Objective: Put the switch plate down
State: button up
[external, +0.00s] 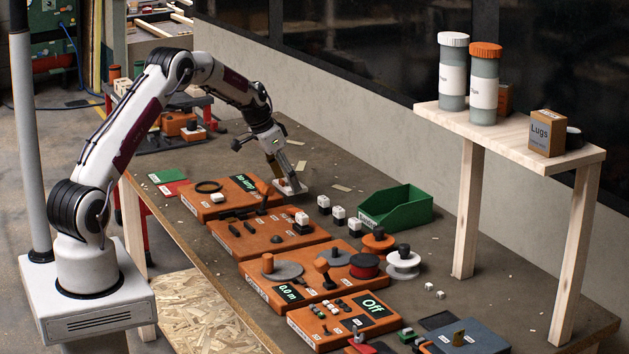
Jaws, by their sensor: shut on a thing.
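The switch plate (297,189) appears to be the small light-grey plate with a reddish part on it, low over the dark bench beside the far orange panel. My gripper (283,179) points down at the far end of the bench and is shut on the plate. The fingers and the grip point are small and partly merge with the plate. I cannot tell whether the plate touches the bench top.
Orange panels (283,233) with knobs and displays line the bench's (447,262) near side. Small black-and-white blocks (338,213) and a green bin (399,207) stand to the right. A raised wooden shelf (520,143) holds bottles and a Lugs box. Bare bench lies behind the plate.

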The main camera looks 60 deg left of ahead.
aim_at(283, 185)
jog(key=shift+f, duration=1.9)
jog(key=shift+f, duration=0.15)
jog(key=o, duration=1.1)
jog(key=v, duration=1.2)
jog(key=shift+r, duration=0.25)
